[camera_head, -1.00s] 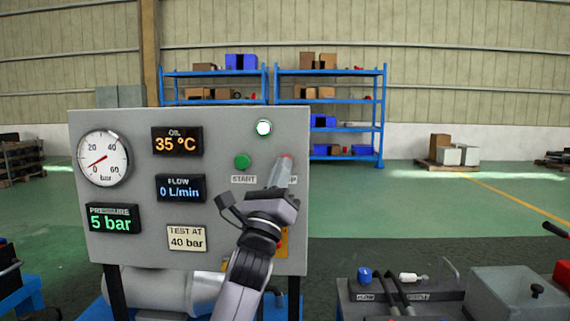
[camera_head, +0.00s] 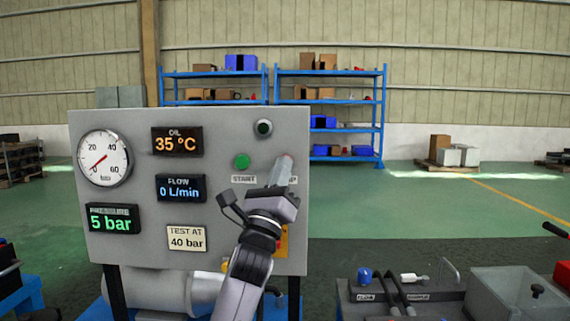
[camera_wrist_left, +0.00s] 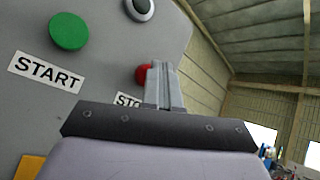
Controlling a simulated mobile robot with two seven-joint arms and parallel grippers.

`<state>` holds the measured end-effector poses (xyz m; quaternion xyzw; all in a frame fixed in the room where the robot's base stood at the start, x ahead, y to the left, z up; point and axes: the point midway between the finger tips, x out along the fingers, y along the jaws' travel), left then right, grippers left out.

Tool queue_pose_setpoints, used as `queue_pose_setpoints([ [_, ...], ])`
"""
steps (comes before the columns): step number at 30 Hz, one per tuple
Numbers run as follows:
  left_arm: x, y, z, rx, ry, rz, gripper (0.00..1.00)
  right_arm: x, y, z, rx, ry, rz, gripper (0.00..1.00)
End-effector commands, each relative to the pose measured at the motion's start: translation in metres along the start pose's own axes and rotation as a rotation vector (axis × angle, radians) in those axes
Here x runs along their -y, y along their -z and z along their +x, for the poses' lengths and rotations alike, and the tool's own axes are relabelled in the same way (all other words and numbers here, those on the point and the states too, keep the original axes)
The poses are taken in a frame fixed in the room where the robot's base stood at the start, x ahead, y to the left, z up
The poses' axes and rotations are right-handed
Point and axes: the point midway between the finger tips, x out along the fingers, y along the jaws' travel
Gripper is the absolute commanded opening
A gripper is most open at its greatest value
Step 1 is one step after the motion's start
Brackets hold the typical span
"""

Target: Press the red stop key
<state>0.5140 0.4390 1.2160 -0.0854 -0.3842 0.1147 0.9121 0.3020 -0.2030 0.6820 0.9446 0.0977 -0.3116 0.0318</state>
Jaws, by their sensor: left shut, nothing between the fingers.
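The red stop key (camera_wrist_left: 142,74) shows in the left wrist view, partly covered by my left gripper's fingers. It sits on the grey control panel (camera_head: 225,128) above the partly hidden STOP label (camera_wrist_left: 127,99). In the head view my gripper hides the key. My left gripper (camera_head: 285,160) is shut and empty, its fingertips at the key. It also shows in the left wrist view (camera_wrist_left: 158,66). I cannot tell whether the tips touch the key or whether it is pushed in. My right gripper is not in view.
The green start key (camera_head: 242,161) is left of my fingertips. The round lamp (camera_head: 264,128) above is dark. The gauge (camera_head: 104,158) needle points low left, and the pressure display (camera_head: 113,218) reads 5 bar. A bench with hoses (camera_head: 400,295) stands at lower right.

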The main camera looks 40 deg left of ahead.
Motion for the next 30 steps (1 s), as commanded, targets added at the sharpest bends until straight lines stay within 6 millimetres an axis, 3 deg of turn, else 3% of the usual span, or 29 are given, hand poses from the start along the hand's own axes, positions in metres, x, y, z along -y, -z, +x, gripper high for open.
queue_pose_setpoints([
  [30,0.009,-0.009,-0.013,0.0,-0.001,0.0,0.0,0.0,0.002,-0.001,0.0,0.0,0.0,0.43],
])
